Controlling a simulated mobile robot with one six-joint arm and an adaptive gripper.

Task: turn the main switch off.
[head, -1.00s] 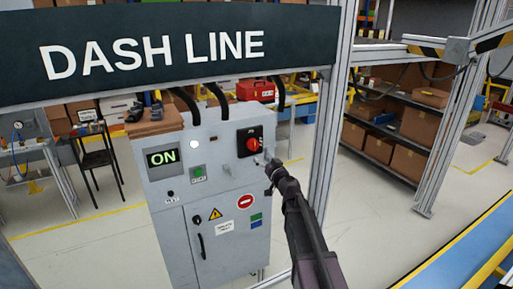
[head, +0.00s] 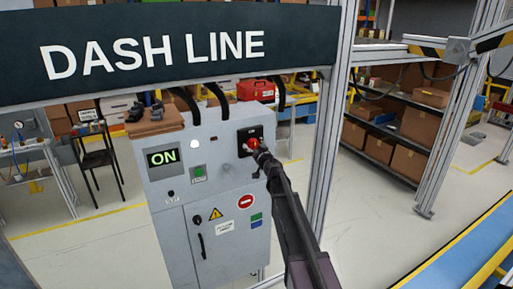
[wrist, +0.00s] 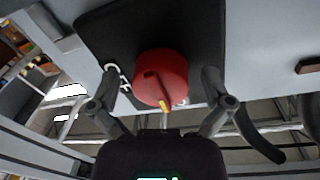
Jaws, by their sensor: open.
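The main switch is a red rotary knob (head: 251,145) on a black plate (head: 243,134) at the upper right of the grey cabinet (head: 178,230). In the wrist view the red knob (wrist: 160,72) shows a dark slot and a yellow pointer mark at its lower edge. My gripper (head: 255,148) is at the knob and partly covers it in the head view. In the wrist view my gripper (wrist: 161,84) is open, one finger on each side of the knob, with gaps visible. Contact cannot be told.
A green button (head: 198,172) and a white lamp (head: 194,144) sit left of the switch. A metal post (head: 325,150) stands right of the cabinet. The DASH LINE sign (head: 160,85) hangs above.

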